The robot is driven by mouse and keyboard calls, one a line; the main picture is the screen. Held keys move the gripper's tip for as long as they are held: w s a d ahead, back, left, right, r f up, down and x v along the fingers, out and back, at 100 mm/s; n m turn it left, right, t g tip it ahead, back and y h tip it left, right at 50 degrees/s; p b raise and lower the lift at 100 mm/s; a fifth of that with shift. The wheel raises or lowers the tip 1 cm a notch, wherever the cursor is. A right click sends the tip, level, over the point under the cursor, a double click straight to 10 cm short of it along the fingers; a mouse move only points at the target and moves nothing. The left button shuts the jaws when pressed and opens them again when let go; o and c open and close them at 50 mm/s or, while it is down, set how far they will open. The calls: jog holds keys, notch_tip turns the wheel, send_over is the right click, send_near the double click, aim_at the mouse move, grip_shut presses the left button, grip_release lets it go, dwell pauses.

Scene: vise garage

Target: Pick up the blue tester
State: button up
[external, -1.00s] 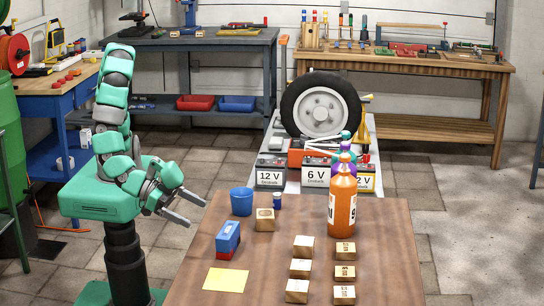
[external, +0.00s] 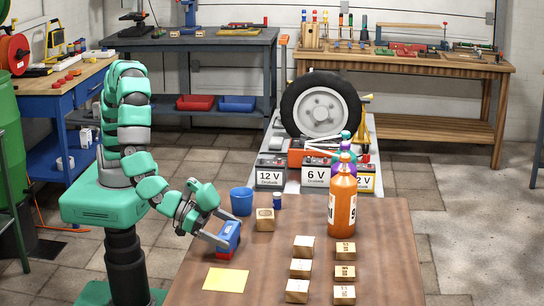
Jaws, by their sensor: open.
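The blue tester (external: 229,232), a box-shaped block with red along its lower part, stands near the left side of the brown table (external: 200,268). My gripper (external: 232,235) is at the tester, with its fingers spread, one towards its near side and one towards its far side. The jaws are open. The fingers hide part of the block, and I cannot tell if they touch it.
A blue cup (external: 241,201), a wooden block (external: 264,219) and a small blue cylinder (external: 277,201) stand behind the tester. A yellow sheet (external: 226,280) lies in front. An orange bottle (external: 342,204) and several wooden blocks (external: 300,268) are to the right.

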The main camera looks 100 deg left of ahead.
aim_at(234, 230)
jog(key=x, duration=0.2)
jog(key=shift+w+f, duration=0.3)
jog(key=shift+r, duration=0.1)
jog(key=c, duration=0.7)
jog(key=shift+r, duration=0.1)
notch_tip(234, 230, up, 3)
jog(key=p, duration=0.4)
jog(key=shift+r, duration=0.25)
jog(key=s+a, duration=0.2)
jog(key=s, duration=0.1)
jog(key=s+a, duration=0.2)
jog(key=s+a+r, duration=0.1)
jog(key=s+a, duration=0.2)
jog(key=shift+s, duration=0.3)
jog(key=shift+s+f+b, duration=0.15)
jog(key=shift+s+b, duration=0.05)
jog(key=shift+b, duration=1)
jog(key=s+a+b, duration=0.1)
jog(key=b, duration=0.3)
jog(key=shift+s+a+b, duration=0.35)
jog(key=s+b, duration=0.1)
jog(key=b, duration=0.1)
jog(key=a+b, duration=0.1)
jog(key=b, duration=0.1)
jog(key=shift+s+a+r+b, duration=0.2)
jog(key=shift+s+r+b, duration=0.05)
jog(key=shift+s+b, duration=0.1)
